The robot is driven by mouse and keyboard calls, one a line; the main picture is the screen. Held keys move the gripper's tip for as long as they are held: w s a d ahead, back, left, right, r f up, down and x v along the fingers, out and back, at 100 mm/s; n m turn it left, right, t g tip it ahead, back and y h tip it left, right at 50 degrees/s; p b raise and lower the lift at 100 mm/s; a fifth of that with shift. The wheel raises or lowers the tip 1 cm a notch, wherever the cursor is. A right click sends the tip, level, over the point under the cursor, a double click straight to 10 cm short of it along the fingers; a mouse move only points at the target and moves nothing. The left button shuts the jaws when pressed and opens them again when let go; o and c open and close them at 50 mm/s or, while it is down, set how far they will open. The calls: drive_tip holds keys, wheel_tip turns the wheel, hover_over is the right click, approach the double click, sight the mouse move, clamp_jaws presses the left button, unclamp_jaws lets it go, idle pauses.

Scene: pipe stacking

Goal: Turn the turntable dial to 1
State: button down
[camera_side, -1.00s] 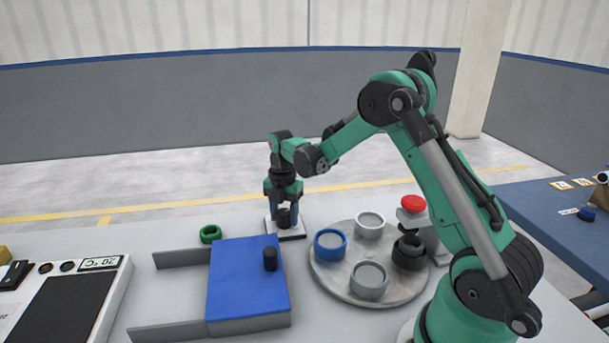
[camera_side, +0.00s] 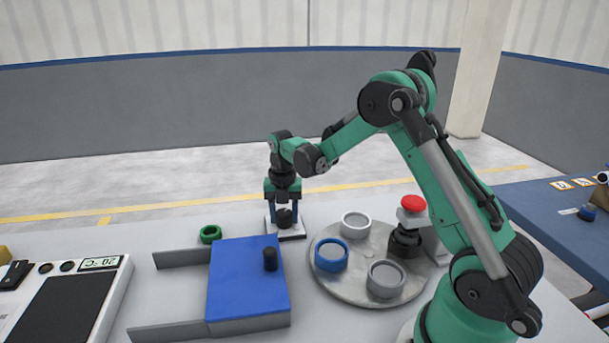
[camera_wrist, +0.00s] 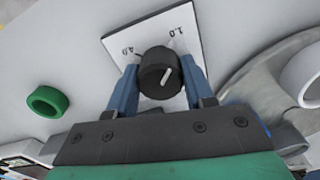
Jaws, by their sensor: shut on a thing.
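In the wrist view the pointer aims up and slightly right, towards the 1.0 side. My gripper (camera_wrist: 158,82) is shut on the dial, a blue finger on each side. In the side view, my gripper (camera_side: 285,214) stands straight above the plate with the dial (camera_side: 285,218) between its fingers. The grey round turntable (camera_side: 345,288) carries a blue ring (camera_side: 331,262), a white ring (camera_side: 356,231) and a grey ring (camera_side: 386,285).
A blue block (camera_side: 240,285) with a black knob and grey rails lies left of the turntable. A green ring (camera_side: 210,237) lies behind it. A panel with a display (camera_side: 102,263) is at far left.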

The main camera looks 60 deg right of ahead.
sight(284, 211)
drive_tip(key=shift+c, duration=1.7)
unclamp_jaws()
drive_tip(key=shift+r, duration=2.85)
